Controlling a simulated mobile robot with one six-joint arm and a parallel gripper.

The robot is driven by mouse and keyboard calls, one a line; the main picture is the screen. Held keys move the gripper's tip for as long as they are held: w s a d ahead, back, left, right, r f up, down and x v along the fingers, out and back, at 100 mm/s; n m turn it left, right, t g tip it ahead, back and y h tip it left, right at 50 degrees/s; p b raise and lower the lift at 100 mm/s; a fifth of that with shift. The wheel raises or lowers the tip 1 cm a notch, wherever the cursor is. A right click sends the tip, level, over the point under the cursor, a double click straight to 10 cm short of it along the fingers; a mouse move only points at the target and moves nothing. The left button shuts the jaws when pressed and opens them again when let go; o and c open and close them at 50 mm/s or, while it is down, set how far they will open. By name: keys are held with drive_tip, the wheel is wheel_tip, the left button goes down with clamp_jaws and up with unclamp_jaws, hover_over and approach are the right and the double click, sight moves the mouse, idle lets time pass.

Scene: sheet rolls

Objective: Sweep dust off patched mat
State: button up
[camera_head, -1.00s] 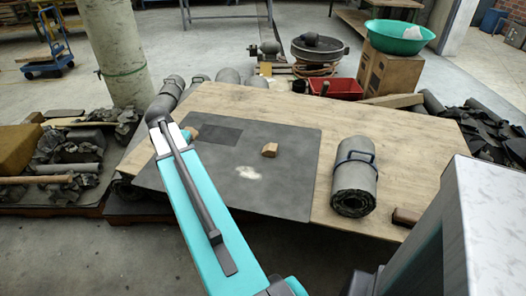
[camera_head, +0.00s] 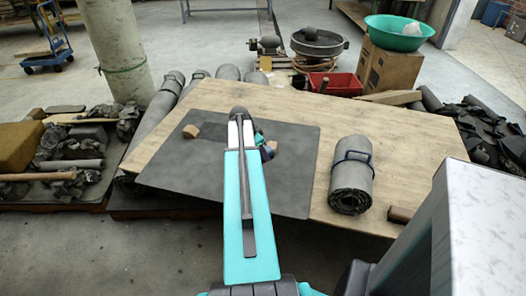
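The dark grey mat (camera_head: 178,172) lies flat on the wooden table, with a darker rectangular patch (camera_head: 212,129) near its far edge, partly behind my arm. One small wooden block (camera_head: 190,131) sits on the mat's far left part. Another wooden block (camera_head: 271,147) shows only in part beside my gripper. My gripper (camera_head: 263,143) is over the middle of the mat, mostly hidden behind my arm's end. Its fingers are too small and covered to read, and I cannot tell whether it touches that block. No pale dust shows now; my arm covers the spot where it was.
A strapped grey roll (camera_head: 352,178) lies on the table (camera_head: 410,150) right of the mat. A dark brown piece (camera_head: 400,214) is at the right front edge. A red bin (camera_head: 335,84) and a cardboard box (camera_head: 390,70) with a green basin (camera_head: 400,35) stand beyond.

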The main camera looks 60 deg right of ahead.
drive_tip(key=shift+s+d, duration=0.1)
drive_tip(key=shift+s, duration=0.2)
drive_tip(key=shift+f, duration=0.2)
